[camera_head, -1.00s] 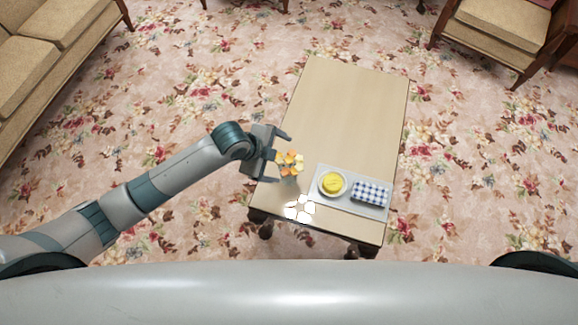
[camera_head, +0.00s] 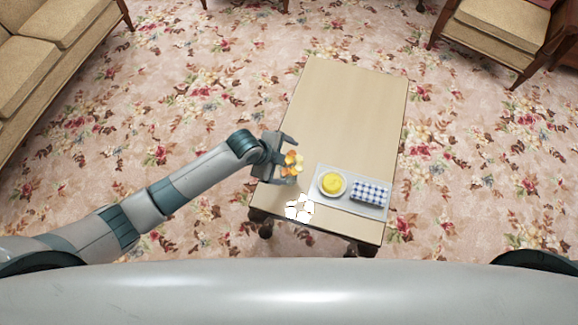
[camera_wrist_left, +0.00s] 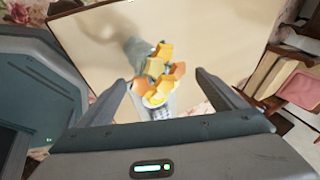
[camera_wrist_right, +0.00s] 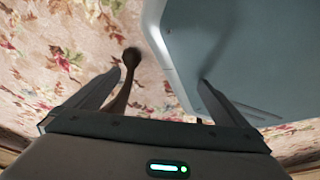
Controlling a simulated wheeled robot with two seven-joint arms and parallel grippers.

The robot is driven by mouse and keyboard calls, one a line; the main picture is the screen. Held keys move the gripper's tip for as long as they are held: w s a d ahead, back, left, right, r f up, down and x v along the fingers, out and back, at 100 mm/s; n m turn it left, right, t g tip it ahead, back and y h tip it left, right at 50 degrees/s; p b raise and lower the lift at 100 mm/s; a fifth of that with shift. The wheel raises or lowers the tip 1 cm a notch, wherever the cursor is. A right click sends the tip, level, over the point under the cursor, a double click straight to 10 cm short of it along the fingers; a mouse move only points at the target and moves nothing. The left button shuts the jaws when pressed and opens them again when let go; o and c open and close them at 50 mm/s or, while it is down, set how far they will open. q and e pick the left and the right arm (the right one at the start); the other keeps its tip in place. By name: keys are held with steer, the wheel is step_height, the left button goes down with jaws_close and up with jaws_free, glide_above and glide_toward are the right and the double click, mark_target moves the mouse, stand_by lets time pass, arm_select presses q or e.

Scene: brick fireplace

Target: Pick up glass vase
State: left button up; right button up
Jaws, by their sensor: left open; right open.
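The glass vase (camera_wrist_left: 162,111) holds orange and yellow flowers (camera_head: 293,160) near the left front edge of the wooden table (camera_head: 345,100). The flowers also show in the left wrist view (camera_wrist_left: 160,74). Most of the clear glass is hard to make out, behind the flowers and gripper. My left gripper (camera_head: 290,160) is open at the flowers, with a finger on either side of them. In the left wrist view the flowers lie between the two fingertips (camera_wrist_left: 163,79). My right gripper (camera_wrist_right: 157,78) is open and empty, seen only in its own wrist view.
A light tray (camera_head: 345,207) to the right of the vase holds a yellow-filled dish (camera_head: 332,184) and a blue-checked cloth (camera_head: 370,190). White glossy shapes (camera_head: 299,207) lie at the front edge. The table's far part is clear. A sofa (camera_head: 45,60) and armchair (camera_head: 495,30) stand away.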

arm_select(q)
steer(key=shift+x, duration=1.2)
arm_select(e)
steer(key=s, duration=0.2)
steer(key=s+d, duration=0.1)
steer(key=shift+f+g, duration=0.25)
steer(key=shift+g, duration=0.05)
